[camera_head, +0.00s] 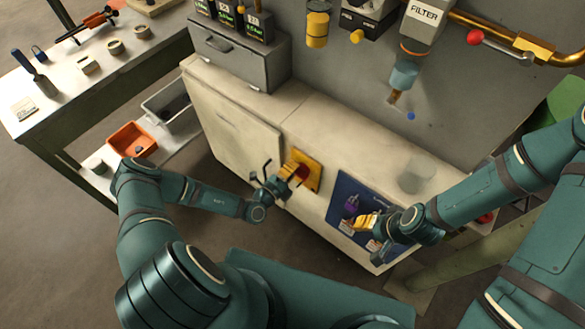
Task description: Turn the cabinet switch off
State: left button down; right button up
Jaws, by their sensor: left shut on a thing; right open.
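The cabinet switch is a red knob (302,173) on a yellow plate (313,180) on the front of the cream cabinet (240,137). My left gripper (291,170) is at the plate, shut on the switch knob. Its fingers hide part of the knob, so I cannot tell which way it is turned. My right gripper (364,221) is open and empty, in front of a dark blue panel (346,188) on the same cabinet, to the right of the switch.
A workbench (60,105) with small parts stands at the left, with an orange bin (131,139) and a grey bin (170,103) nearby. A grey box (236,62) and a clear glass (415,176) stand on the cabinet top. Pipes and a filter (424,17) are on the wall.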

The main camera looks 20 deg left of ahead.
pick_arm(q)
jog(key=shift+f+n, duration=0.1)
jog(key=shift+n, duration=0.4)
dwell(0.3)
jog(key=c, duration=0.9)
grip_release()
jog(key=v, duration=1.2)
